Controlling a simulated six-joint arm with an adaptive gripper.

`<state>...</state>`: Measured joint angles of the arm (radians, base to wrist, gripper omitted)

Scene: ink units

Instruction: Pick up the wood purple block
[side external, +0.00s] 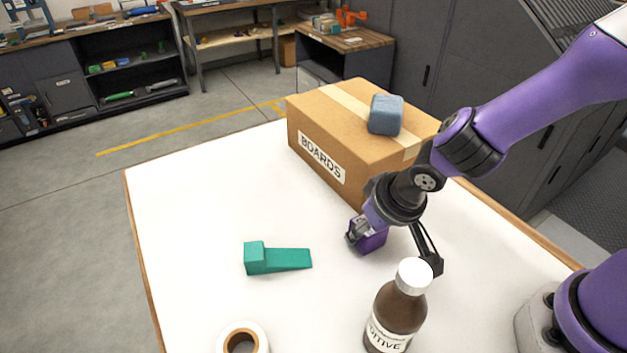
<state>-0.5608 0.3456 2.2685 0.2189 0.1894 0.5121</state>
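The purple block (373,242) stands on the white table beside the cardboard box. My gripper (394,253) is low over the table with its two fingers spread wide. The block lies between the fingers, close to the left finger, which covers part of its left side. I cannot tell whether that finger touches it. A gap shows between the block and the right finger. The upper part of the block is partly hidden by my gripper.
A brown bottle with a white cap (395,312) stands close in front of the right finger. The cardboard box (318,158) with a blue-grey block (385,115) on top is behind. A green wedge-shaped piece (277,259) and a tape roll (242,338) lie left. The table's left part (190,220) is clear.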

